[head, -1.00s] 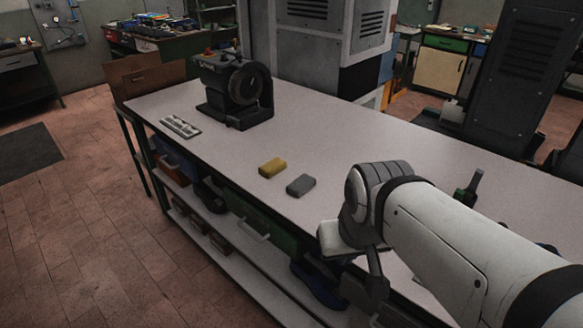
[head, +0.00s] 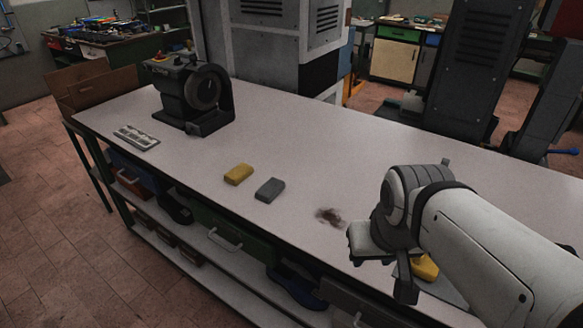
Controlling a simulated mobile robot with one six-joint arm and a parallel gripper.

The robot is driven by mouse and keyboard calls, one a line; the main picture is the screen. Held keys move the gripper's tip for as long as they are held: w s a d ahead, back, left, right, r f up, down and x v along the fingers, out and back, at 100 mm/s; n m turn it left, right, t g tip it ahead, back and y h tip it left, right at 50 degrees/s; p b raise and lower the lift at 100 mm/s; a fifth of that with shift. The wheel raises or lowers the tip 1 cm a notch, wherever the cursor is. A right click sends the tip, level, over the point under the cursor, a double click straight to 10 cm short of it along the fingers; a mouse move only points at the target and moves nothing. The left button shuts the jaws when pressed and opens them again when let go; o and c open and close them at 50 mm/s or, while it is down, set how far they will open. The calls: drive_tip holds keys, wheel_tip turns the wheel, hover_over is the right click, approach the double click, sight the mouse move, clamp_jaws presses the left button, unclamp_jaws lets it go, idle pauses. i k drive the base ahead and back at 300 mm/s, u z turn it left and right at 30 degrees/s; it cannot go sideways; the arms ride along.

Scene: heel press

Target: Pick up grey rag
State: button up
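The grey rag (head: 270,190) looks like a small, folded grey block. It lies flat on the pale workbench top (head: 290,130), near the front edge. A similar yellow block (head: 238,174) lies just to its left, with a small gap between them. My gripper (head: 385,265) is at the end of my white arm, to the right of the grey rag and clearly apart from it. The finger tips do not show clearly, so I cannot tell whether it is open or shut.
A grinder-like machine (head: 194,95) and a light tray (head: 136,137) stand at the left. A yellow thing (head: 426,268) is partly hidden behind my arm. The bench middle is clear.

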sight(273, 187)
drive_tip(key=z, duration=3.45)
drive_tip(key=k, duration=2.65)
drive_tip(key=u, duration=1.15)
drive_tip(key=i, duration=0.95)
drive_tip(key=u, duration=0.05)
